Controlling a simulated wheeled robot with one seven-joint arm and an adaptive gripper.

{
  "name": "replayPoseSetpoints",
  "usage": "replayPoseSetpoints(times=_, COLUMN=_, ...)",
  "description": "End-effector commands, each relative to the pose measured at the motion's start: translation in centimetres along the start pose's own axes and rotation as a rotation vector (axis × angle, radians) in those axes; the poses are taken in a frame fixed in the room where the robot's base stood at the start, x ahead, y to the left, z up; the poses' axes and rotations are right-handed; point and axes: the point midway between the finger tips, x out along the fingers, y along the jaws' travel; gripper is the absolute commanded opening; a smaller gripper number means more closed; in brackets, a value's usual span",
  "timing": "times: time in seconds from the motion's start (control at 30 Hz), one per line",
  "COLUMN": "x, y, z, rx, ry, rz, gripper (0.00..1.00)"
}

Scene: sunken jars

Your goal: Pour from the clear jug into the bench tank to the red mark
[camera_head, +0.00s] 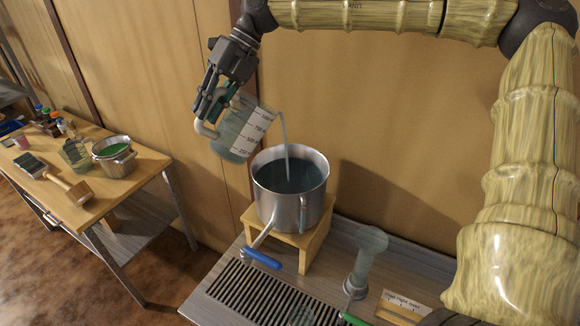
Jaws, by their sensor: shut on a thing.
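The clear jug (240,134) has printed level marks and hangs tilted to the right in my gripper (208,112). My gripper is shut on it at its handle side. A thin pale stream runs from the jug's lip down into a steel vessel (275,208), probably the bench tank. Dark bluish liquid (290,178) lies inside it, below the rim. The vessel stands upright on a wooden stand (313,240), with a blue-handled tap (261,259) at its front. A narrow vertical strip shows on its front wall. I cannot make out a red mark.
The metal bench (225,284) has a slotted drain grate (262,296). A clear flared vessel (368,250) and a small label plate (406,303) are to the right.

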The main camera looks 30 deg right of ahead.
Motion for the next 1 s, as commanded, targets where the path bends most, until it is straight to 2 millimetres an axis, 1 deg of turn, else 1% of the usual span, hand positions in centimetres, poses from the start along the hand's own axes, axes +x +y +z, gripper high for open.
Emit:
replayPoseSetpoints(times=0.63, x=-0.19, y=-0.44, z=0.02, rx=0.000, ry=-0.002, rz=0.065, gripper=0.00)
replayPoseSetpoints(times=1.0, x=-0.20, y=-0.48, z=0.02, rx=0.000, ry=-0.002, rz=0.071, gripper=0.00)
